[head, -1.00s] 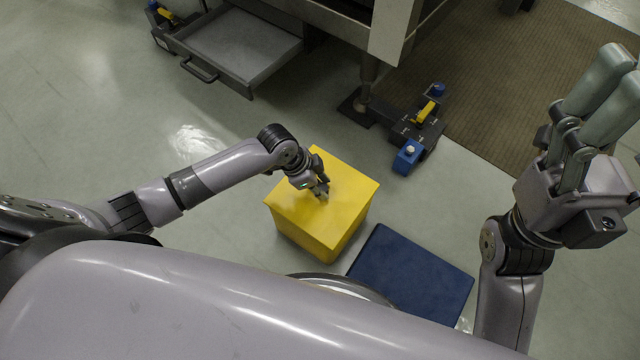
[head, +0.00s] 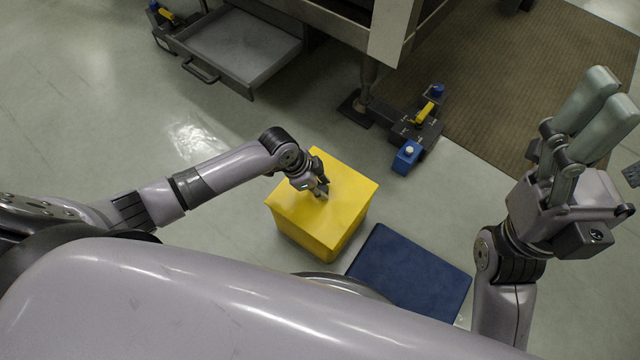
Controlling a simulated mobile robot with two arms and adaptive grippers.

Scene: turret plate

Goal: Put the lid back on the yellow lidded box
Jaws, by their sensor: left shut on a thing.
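The yellow box (head: 340,237) stands on the floor near the middle of the head view. Its flat yellow lid (head: 343,182) covers the top, and I see no clear gap between lid and box. My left gripper (head: 322,191) reaches in from the left and is shut on the lid near the middle of its top. The gripped part is hidden by the fingers. My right gripper (head: 603,112) is raised at the right, far from the box, with its fingers straight, apart and empty.
A dark blue square thing (head: 410,277) lies just right of the box. Behind are a small device with a blue block (head: 407,157) and yellow handle, a machine leg (head: 365,85), and a grey open drawer (head: 240,45). A brown mat (head: 500,75) lies back right. The floor left is clear.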

